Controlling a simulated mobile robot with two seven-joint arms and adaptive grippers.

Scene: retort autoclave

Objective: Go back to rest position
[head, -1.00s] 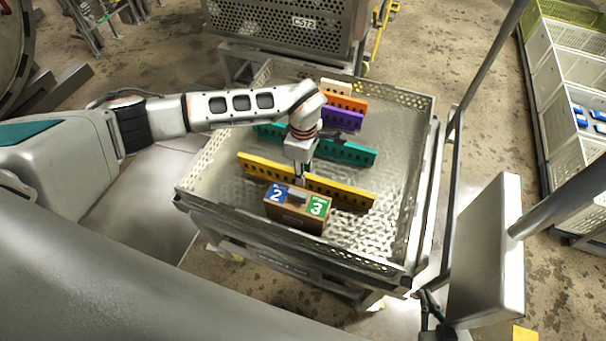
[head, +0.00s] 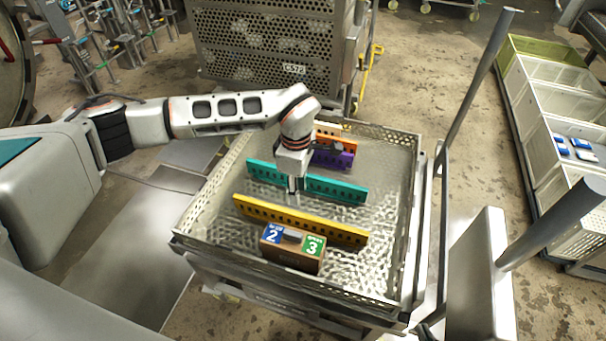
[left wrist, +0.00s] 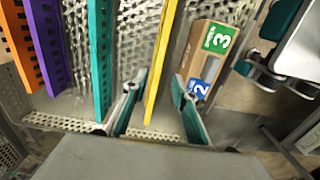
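The brown box (head: 291,253) with a blue "2" label and a green "3" label stands in the perforated metal tray (head: 190,237), beside the yellow divider (head: 300,222). The box also shows in the left wrist view (left wrist: 207,50). My left gripper (head: 295,184) hangs over the tray, behind the box and clear of it.
A teal divider (head: 338,190), a purple one (head: 335,160) and an orange one (head: 345,145) stand farther back in the tray. A perforated metal cage (head: 270,45) is behind. White crates (head: 535,90) line the right. Metal posts (head: 475,90) rise beside the tray.

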